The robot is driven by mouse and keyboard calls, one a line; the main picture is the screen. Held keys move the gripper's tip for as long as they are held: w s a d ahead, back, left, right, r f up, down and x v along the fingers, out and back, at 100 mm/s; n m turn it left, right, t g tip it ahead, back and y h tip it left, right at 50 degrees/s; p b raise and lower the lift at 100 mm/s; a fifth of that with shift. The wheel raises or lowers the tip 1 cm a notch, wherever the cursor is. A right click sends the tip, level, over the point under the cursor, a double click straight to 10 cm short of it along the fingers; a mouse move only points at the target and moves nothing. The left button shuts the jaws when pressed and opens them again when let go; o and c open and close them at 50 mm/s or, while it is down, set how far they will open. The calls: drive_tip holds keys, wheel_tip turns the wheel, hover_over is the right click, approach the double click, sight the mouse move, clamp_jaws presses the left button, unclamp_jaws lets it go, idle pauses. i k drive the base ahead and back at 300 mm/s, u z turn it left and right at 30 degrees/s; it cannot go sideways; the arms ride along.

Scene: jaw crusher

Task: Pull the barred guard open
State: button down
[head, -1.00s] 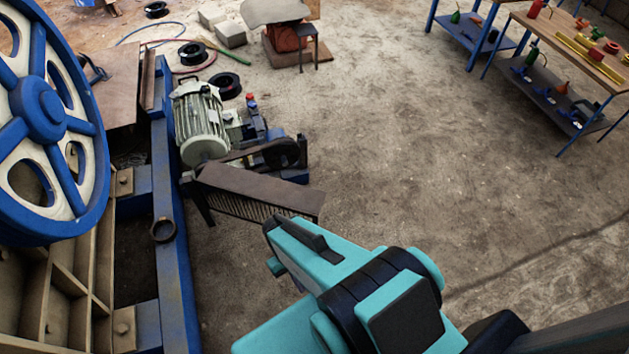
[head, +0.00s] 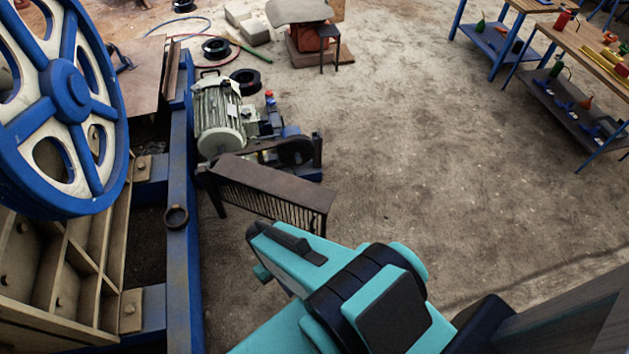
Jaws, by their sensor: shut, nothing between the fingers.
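The barred guard (head: 270,190) is a dark brown panel with a solid top and a row of thin vertical bars. It stands beside the grey motor and belt drive, its right end reaching out over the bare floor. My gripper (head: 254,240) is at the front end of my teal arm, just below the guard in the head view. It is shut and empty. Its fingertips are hard to make out, and I cannot tell whether it touches the guard.
The blue frame beam (head: 180,240) with a ring on it and the large blue and white flywheel (head: 62,95) stand at left. The motor (head: 218,115) is behind the guard. Workbenches (head: 575,60) are at the far right. The floor right of the guard is clear.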

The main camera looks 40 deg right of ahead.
sight(313, 198)
drive_tip(key=u, duration=4.75)
drive_tip(key=i, duration=0.1)
drive_tip(key=z, duration=3.4)
drive_tip(key=k, duration=1.25)
drive_tip(key=z, duration=0.5)
drive_tip(key=i, duration=1)
drive_tip(key=u, duration=0.1)
